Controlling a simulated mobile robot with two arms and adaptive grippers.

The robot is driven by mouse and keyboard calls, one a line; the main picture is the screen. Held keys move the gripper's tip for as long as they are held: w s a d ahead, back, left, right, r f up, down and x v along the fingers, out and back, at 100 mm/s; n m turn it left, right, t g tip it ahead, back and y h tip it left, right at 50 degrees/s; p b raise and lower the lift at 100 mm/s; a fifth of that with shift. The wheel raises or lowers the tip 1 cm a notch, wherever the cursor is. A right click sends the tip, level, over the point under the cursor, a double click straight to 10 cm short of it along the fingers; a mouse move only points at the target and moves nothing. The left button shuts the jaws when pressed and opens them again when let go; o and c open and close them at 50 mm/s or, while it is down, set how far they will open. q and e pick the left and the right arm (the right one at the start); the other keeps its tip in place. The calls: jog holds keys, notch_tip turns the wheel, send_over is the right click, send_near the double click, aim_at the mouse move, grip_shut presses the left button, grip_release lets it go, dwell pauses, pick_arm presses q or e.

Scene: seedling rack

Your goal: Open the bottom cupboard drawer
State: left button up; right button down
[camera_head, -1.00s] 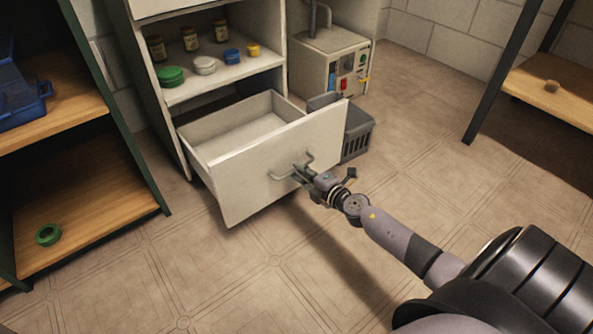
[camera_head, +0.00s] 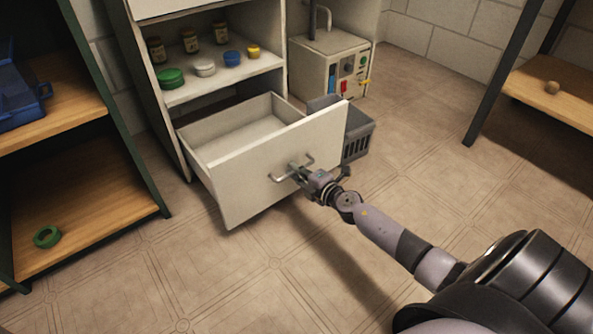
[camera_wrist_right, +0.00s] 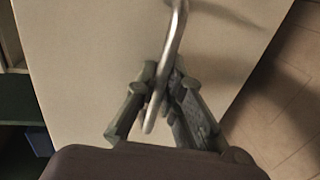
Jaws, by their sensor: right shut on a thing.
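The bottom cupboard drawer (camera_head: 245,170) stands pulled well out of the white cupboard, and its inside looks empty. Its metal bar handle (camera_head: 283,177) is on the front panel. My right gripper (camera_head: 300,172) is at the handle. In the right wrist view, the fingers of my right gripper (camera_wrist_right: 160,90) are closed around the handle bar (camera_wrist_right: 174,45), with the pale drawer front (camera_wrist_right: 90,50) behind. My left gripper is not in view.
Jars and round lidded tins stand on the cupboard shelf (camera_head: 215,82) above the drawer. A grey crate (camera_head: 358,140) and a machine (camera_head: 330,65) stand right of the drawer. A wooden rack (camera_head: 80,215) with a green ring is at left. Floor in front is clear.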

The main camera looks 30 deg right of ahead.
dwell(0.5)
jog(key=x, duration=0.3)
jog(key=shift+w+r, duration=0.25)
jog(key=shift+w, duration=0.15)
jog(key=c, duration=2)
grip_release()
jog(key=shift+o, duration=0.2)
jog(key=v, duration=1.2)
